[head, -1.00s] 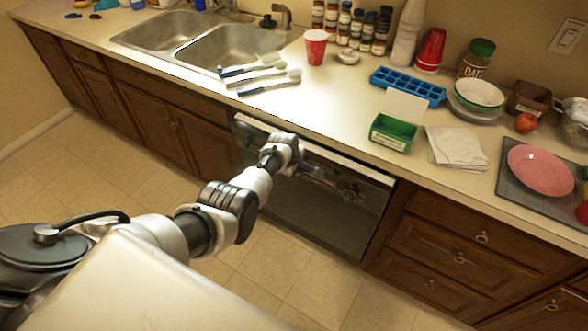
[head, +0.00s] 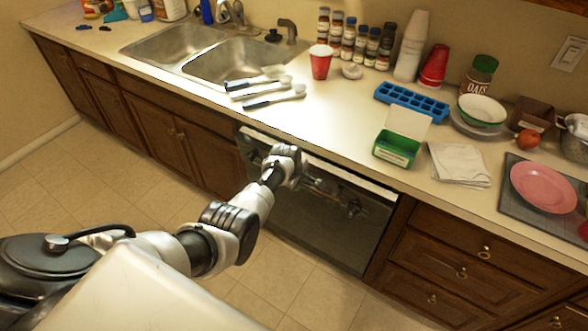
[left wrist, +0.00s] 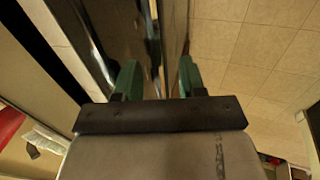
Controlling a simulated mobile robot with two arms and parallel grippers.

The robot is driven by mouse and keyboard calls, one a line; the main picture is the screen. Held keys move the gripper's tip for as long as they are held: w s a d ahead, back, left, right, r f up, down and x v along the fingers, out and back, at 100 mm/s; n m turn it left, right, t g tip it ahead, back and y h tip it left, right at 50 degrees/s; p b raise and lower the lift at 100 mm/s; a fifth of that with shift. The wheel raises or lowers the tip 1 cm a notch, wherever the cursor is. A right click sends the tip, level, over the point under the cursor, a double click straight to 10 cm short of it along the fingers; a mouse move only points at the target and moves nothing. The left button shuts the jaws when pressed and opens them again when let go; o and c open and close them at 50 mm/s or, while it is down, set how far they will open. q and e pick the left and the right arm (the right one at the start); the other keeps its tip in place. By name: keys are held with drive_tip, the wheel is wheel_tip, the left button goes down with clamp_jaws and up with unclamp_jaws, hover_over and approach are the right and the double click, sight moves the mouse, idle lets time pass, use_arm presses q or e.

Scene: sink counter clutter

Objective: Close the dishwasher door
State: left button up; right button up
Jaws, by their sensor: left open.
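The dishwasher door (head: 330,215) is a dark, glossy panel with a pale strip along its top, under the counter between wooden cabinets. It stands nearly upright in the head view; I cannot tell whether a small gap remains at its top. My left gripper (head: 285,165) is at the upper front of the door, left of its middle, and hides part of it. In the left wrist view, the green fingertips of the left gripper (left wrist: 158,78) are apart, with dark door surface (left wrist: 115,35) around and between them. Contact is unclear. My right gripper is not in view.
The counter (head: 320,120) above holds brushes (head: 265,88), a red cup (head: 320,65), a green box (head: 396,150), a blue ice tray (head: 412,102) and a pink plate (head: 543,187). The sink (head: 235,62) is at the back left. The tiled floor (head: 110,190) before the cabinets is clear.

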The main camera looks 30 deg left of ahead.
use_arm(q)
drive_tip(key=p+v, duration=0.1)
drive_tip(key=v, duration=0.8)
drive_tip(key=shift+p, duration=0.4)
